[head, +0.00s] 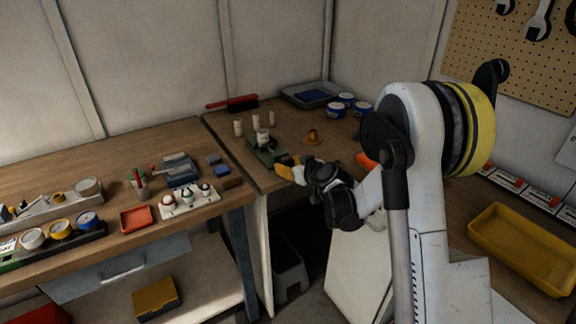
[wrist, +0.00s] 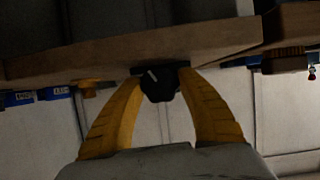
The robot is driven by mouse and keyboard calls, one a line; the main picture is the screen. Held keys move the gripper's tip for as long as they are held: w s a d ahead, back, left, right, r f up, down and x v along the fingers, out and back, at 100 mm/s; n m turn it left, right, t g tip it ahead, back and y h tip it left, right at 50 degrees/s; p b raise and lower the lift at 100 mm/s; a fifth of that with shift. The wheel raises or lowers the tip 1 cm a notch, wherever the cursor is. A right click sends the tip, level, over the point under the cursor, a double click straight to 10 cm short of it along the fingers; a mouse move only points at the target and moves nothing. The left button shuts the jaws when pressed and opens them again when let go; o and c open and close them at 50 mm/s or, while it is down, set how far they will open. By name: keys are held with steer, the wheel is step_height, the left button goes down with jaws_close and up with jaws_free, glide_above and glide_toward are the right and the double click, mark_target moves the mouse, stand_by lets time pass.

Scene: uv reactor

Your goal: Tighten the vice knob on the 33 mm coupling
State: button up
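The green vice (head: 268,154) stands near the front edge of the rear bench, with a pale cylindrical coupling (head: 262,136) upright at it. I cannot tell how firmly its jaws hold the coupling. My gripper (head: 285,168) has yellow fingers and reaches to the vice's front right side. In the wrist view, the black vice knob (wrist: 158,86) with a short white mark lies between the tips of my gripper (wrist: 161,76). The fingertips are close on both sides of the knob. Contact is not clear. The coupling is not visible in the wrist view.
The bench edge (wrist: 110,57) runs close by the knob. Several pale cylinders, such as this one (head: 238,128), stand behind the vice. A yellow-brown object (head: 312,137) stands to its right. A red-handled brush (head: 232,102), blue tins (head: 346,99) and a dark tray (head: 311,95) lie farther back.

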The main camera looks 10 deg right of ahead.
steer(key=shift+d+f+m+y, duration=0.1)
steer(key=shift+m+y, duration=0.3)
steer(key=shift+m, duration=0.3)
steer(key=shift+m+g+y+b, duration=0.3)
steer(key=shift+m+y, duration=0.2)
steer(key=shift+m, duration=0.1)
steer(key=o, duration=1.2)
